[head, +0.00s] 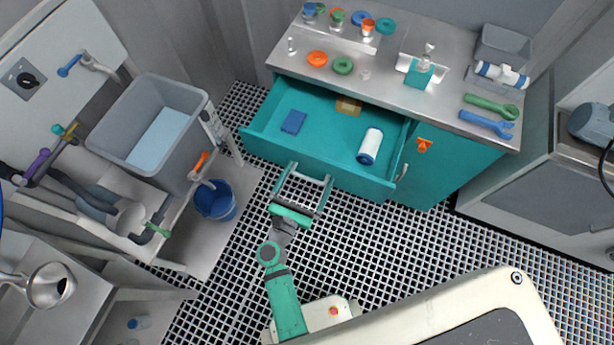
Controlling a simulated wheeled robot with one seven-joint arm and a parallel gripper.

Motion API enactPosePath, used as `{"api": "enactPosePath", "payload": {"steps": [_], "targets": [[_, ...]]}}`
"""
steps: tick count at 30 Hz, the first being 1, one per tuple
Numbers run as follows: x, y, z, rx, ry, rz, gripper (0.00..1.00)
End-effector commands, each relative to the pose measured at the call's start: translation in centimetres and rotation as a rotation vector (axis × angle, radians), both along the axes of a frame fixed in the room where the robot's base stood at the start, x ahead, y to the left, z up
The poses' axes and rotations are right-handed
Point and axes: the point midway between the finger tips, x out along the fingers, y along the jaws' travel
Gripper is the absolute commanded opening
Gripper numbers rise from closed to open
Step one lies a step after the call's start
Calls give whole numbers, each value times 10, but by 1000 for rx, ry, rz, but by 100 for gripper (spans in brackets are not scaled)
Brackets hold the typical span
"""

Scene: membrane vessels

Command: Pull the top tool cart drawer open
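The teal tool cart (465,165) stands at the upper middle of the head view with a grey metal top. Its top drawer (335,125) is pulled out toward me, and its inside shows. In it lie a blue block (293,122), a tan block (348,106) and a white roll with dark blue ends (370,146). My gripper (311,172) is just in front of the drawer's front panel, with its two fingers spread apart. I see nothing clearly held between them. I cannot tell whether the fingertips touch the panel.
Wrenches (488,124), coloured rings (317,58) and small fittings lie on the cart top. A grey tub (190,95) and a blue bucket (216,200) stand at the left. A grey bench (520,190) is at the right. The grated floor (400,240) before the cart is clear.

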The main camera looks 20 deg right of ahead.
Motion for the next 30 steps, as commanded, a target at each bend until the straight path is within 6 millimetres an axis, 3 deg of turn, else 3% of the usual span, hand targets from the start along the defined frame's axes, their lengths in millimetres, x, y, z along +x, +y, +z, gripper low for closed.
{"api": "enactPosePath", "payload": {"steps": [11,24,30], "targets": [[-8,8,-1,0,3,3,100],[-66,59,-1,1,3,3,100],[-79,70,-1,1,1,2,100]]}}
